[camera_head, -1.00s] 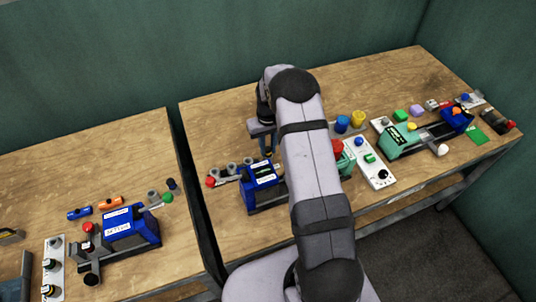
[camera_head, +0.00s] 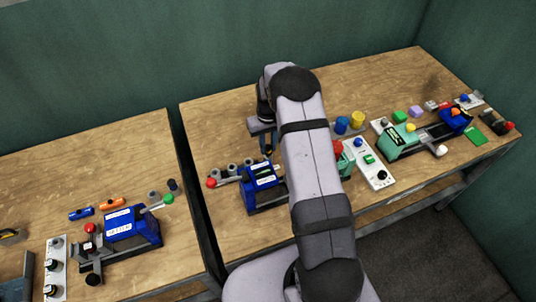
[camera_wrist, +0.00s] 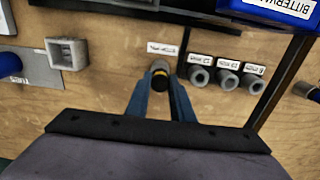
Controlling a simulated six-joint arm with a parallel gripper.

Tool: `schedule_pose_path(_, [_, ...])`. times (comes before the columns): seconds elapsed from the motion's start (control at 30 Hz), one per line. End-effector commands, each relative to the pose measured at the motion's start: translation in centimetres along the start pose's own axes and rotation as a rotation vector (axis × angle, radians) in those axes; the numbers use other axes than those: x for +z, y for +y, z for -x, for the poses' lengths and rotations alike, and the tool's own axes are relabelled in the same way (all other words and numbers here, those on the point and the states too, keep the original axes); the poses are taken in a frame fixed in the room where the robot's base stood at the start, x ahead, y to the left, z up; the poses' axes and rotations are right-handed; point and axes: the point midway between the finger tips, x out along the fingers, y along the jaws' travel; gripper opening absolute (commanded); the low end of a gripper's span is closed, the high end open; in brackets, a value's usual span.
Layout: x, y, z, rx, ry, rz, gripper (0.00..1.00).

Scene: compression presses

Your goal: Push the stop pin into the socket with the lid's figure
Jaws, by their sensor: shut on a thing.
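My gripper (camera_wrist: 160,85) is shut on a dark, round stop pin with a yellow band (camera_wrist: 160,68) in the wrist view. The pin is in line with a row of grey round sockets, left of the nearest one (camera_wrist: 198,76). Two more sockets follow, the middle one (camera_wrist: 227,79) and the right one (camera_wrist: 250,84), each with a small white label. A white label (camera_wrist: 162,48) lies just above the pin; its figure is too small to read surely. The pin's lower end is hidden. A blue press (camera_head: 264,188) with a labelled lid stands in front of the row.
A square grey holder (camera_wrist: 67,53) stands left of the pin in the wrist view. A red knob (camera_head: 211,183) is at the row's left end. A green press (camera_head: 395,142) stands to the right. The back left of the table is clear.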

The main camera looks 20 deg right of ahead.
Motion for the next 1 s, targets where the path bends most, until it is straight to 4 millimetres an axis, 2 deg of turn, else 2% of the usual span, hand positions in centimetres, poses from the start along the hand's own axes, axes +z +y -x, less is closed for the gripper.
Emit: schedule_pose_path(1.0, [0.0, 0.0, 2.4, 0.0, 0.0, 0.0, 0.0])
